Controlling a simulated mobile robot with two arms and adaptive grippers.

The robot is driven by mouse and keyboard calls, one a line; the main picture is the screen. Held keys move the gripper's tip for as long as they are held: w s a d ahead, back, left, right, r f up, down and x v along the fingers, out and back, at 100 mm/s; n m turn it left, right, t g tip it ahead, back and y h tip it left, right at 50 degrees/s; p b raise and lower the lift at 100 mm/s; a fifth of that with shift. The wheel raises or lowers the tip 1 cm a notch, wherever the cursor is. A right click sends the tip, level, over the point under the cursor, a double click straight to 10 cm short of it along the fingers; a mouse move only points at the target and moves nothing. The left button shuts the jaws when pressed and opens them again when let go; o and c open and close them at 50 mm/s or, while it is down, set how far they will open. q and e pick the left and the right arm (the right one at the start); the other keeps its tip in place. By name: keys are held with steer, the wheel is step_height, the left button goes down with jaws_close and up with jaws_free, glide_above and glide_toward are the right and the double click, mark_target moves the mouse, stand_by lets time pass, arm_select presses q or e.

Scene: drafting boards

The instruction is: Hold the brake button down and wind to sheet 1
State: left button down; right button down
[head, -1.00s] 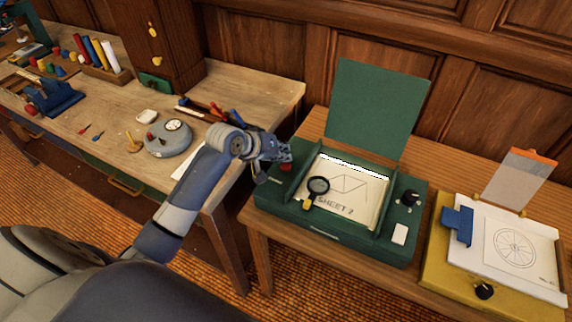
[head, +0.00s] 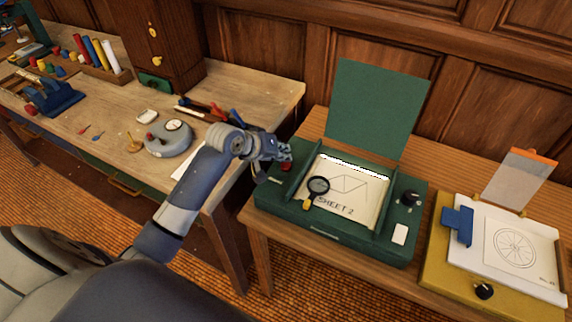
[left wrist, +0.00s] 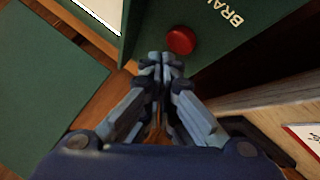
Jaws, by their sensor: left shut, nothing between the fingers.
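The green drafting box (head: 325,235) stands on the right-hand table with its lid up. Its window shows a paper sheet (head: 345,190) marked "SHEET 2", with a magnifier (head: 317,186) lying over it. A black knob (head: 411,197) is at the box's right side. The red brake button (left wrist: 181,40) is on the box's left side, beside partly visible "BRA" lettering; it also shows in the head view (head: 286,168). My left gripper (left wrist: 162,60) is shut and empty, its tips close to the button; contact is not clear. My right gripper is not in view.
A yellow board (head: 455,285) with a wheel drawing and a blue clip stands to the right. The left workbench (head: 100,110) holds a round grey device (head: 168,142), coloured rolls and small tools. A wooden cabinet (head: 160,45) stands behind it.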

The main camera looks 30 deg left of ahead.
arm_select(q)
steer(key=shift+f, duration=0.2)
steer(key=shift+f, duration=0.25)
